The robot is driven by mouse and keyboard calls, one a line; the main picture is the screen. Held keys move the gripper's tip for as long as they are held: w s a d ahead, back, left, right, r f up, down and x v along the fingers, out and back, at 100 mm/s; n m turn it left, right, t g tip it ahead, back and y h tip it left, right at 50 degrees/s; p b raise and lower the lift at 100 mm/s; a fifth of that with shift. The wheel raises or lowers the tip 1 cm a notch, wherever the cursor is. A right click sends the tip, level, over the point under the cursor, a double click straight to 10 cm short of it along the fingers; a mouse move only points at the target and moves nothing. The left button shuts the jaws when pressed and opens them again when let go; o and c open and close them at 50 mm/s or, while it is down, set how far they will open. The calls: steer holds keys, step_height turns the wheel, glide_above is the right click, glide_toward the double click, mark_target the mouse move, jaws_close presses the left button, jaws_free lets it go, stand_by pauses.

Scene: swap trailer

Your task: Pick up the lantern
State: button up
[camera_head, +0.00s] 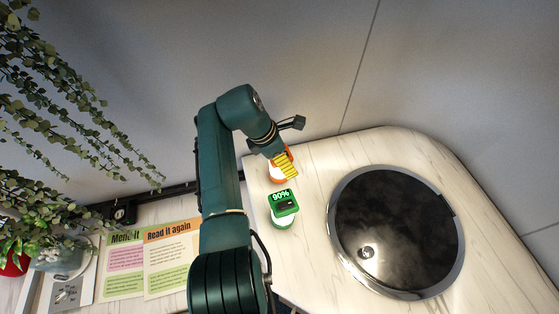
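My gripper (286,165), with yellow ridged parts at its end, is over the back left part of the marble-patterned counter (319,166). Directly beneath and behind it is a small orange and white object (277,179), mostly hidden by the gripper; it may be the lantern. I cannot tell whether the fingers touch it, or whether they are open or shut. Just in front of it stands a green and white device (284,208) with a "90%" display, apart from the gripper. I cannot tell for certain which of the two is the lantern.
A round black glossy plate with a silver rim (336,222) fills the counter's right side. A wall (310,60) stands behind. At the left are printed sheets (170,260), a potted plant (62,255) and hanging vines (50,90).

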steer(key=c, duration=1.4)
